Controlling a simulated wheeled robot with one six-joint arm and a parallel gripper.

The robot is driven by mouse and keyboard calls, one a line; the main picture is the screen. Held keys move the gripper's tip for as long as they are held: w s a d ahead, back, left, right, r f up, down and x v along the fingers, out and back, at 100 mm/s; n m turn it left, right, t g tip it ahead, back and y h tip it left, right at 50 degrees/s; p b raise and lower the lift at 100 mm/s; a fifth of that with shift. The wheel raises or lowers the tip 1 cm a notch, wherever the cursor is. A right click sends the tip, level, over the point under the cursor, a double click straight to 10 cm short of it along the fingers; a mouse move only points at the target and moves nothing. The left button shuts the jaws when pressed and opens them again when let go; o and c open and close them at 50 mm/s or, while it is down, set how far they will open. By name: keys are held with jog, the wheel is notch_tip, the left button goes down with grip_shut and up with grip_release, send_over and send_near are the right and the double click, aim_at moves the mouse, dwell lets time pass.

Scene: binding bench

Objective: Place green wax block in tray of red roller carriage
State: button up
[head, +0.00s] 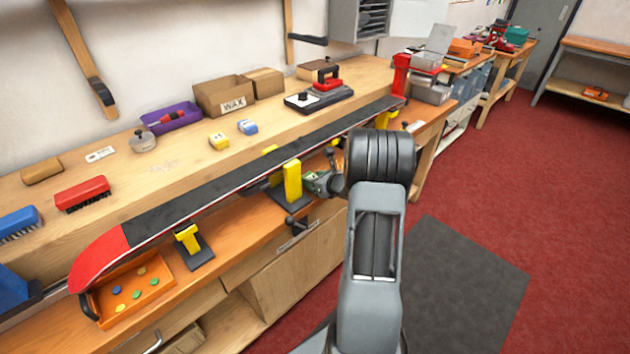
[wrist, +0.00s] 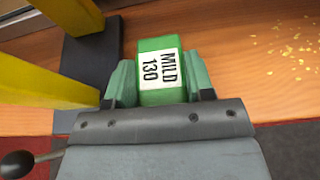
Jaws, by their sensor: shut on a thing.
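My gripper (wrist: 161,80) is shut on the green wax block (wrist: 156,46), which carries a white label reading MILD 130. Its green-grey fingers sit on both sides of the block, and the block's far end sticks out beyond them. In the head view my gripper (head: 321,183) is low beside a yellow vise post, over the orange-brown front bench; the block cannot be made out clearly there. A red machine (head: 503,36) stands on the far benches at the upper right. It is too small to tell whether it is the red roller carriage, and no tray on it can be made out.
A long black ski (head: 250,172) with a red tip lies across the yellow vise posts (head: 292,181). An orange tray (head: 130,290) with small coloured discs is at lower left. A red waxing iron (head: 328,79) stands on the back bench.

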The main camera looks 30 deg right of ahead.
jog(key=shift+f+b, duration=0.25)
jog(key=shift+b, duration=0.05)
jog(key=o, duration=0.9)
jog(key=shift+r, duration=0.1)
jog(key=shift+o, duration=0.2)
